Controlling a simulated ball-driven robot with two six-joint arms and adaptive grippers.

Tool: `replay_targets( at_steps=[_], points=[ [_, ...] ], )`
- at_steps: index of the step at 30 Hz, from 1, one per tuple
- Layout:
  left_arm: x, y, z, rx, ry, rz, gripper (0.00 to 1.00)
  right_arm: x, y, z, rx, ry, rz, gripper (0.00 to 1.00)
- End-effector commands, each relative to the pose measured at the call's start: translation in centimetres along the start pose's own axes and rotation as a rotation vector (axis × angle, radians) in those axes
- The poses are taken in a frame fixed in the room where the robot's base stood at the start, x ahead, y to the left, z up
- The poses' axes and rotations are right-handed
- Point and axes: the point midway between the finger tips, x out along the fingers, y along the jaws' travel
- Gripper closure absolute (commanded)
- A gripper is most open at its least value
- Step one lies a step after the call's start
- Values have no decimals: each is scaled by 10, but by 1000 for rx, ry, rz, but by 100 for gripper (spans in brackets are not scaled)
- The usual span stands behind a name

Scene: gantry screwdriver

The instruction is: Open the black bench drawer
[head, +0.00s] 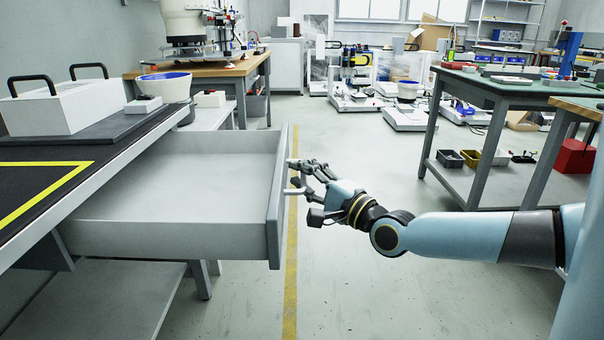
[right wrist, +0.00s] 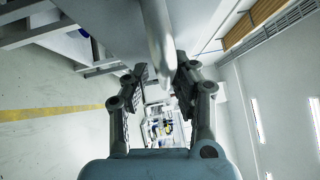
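The bench drawer (head: 180,205) is light grey and empty. It is pulled well out of the bench at the left, and its inside shows. Its front panel (head: 277,205) faces right. A pale bar handle (head: 297,191) sticks out from that panel. My right gripper (head: 304,188) is at the handle, with its fingers apart on either side of it. In the right wrist view the handle (right wrist: 160,45) runs down between the spread fingertips of my right gripper (right wrist: 164,75); whether they touch it is unclear. My left gripper is not in view.
The black bench top (head: 40,180) with yellow tape holds a white box (head: 65,108) with black handles. A blue-lined bowl (head: 165,87) stands behind. Another table (head: 500,90) stands at the right. The floor between, with its yellow line (head: 291,290), is clear.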

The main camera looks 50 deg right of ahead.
Motion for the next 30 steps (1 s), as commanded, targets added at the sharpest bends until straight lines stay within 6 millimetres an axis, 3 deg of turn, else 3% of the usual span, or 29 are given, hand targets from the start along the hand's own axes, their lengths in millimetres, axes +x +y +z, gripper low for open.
replay_targets(
  at_steps=[11, 14, 24, 30],
  points=[
    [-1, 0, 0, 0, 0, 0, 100, -2, -3, 1, -2, -3, -7, 66],
    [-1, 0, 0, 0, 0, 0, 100, -15, -2, 1, -2, -3, -5, 66],
    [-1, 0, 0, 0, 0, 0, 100, -89, -1, 1, -2, -2, -2, 66],
    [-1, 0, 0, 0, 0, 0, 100, -114, -1, 0, -1, -1, -5, 66]
  ],
)
